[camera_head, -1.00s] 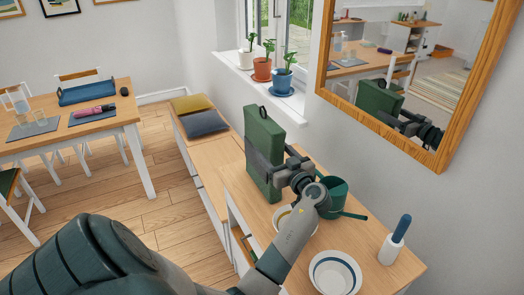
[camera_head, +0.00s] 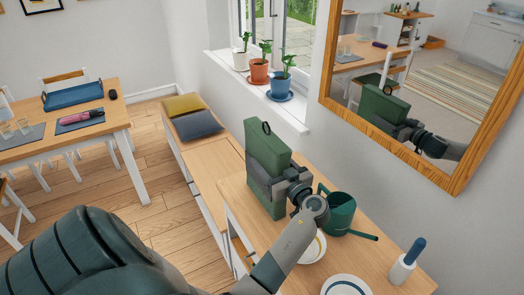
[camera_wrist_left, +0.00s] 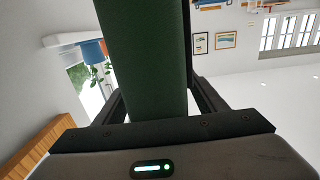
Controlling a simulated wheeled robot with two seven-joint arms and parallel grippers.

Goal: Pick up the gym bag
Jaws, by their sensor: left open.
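The gym bag (camera_head: 266,152) is a green, box-like bag with a dark loop on top. It stands upright on the wooden console table. My left gripper (camera_head: 272,186) is at the bag's lower front half, with its open fingers on either side of the bag. In the left wrist view the green bag (camera_wrist_left: 145,60) fills the space between the two dark fingers of the gripper (camera_wrist_left: 150,95). Whether the fingers touch it cannot be told. My right gripper is not in view.
A green watering can (camera_head: 340,212) stands close right of my left gripper. Bowls (camera_head: 345,286) and a white holder with a blue-handled brush (camera_head: 404,268) are nearer. A bench with cushions (camera_head: 195,124) lies behind. A mirror (camera_head: 440,80) hangs on the wall at right.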

